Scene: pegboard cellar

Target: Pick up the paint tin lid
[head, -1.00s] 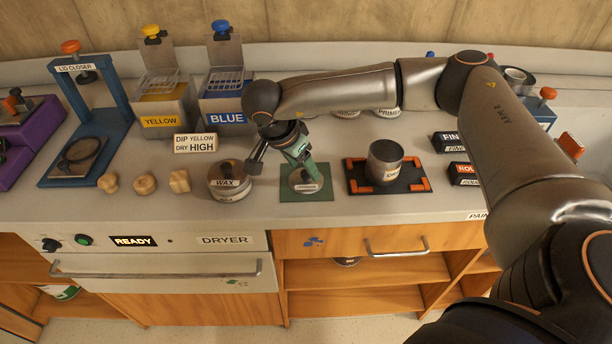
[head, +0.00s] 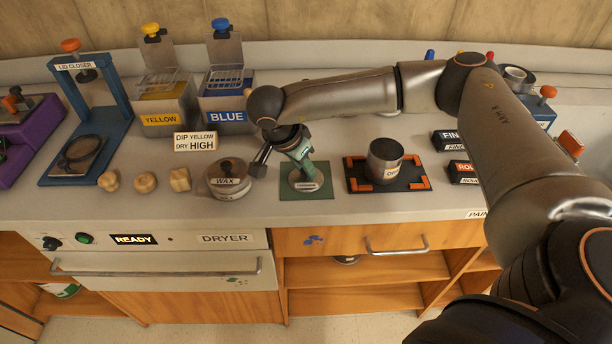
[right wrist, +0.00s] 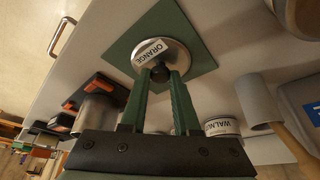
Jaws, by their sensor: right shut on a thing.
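The paint tin lid (right wrist: 178,52) is a pale round disc with a dark knob and a label reading ORANGE in the right wrist view. It is over the green square mat (right wrist: 205,55). In the head view the lid (head: 306,184) shows under my right gripper (head: 303,170). The green fingers of my right gripper (right wrist: 160,77) are shut on the lid's knob from both sides. I cannot tell whether the lid touches the mat. My left gripper is not in view.
A metal tin (head: 384,162) stands in a black tray with orange corners (head: 418,184) to the right. A tin labelled WAX (head: 229,182) is close on the left. Several small wooden pieces (head: 145,182) lie further left. The counter's front edge is close by.

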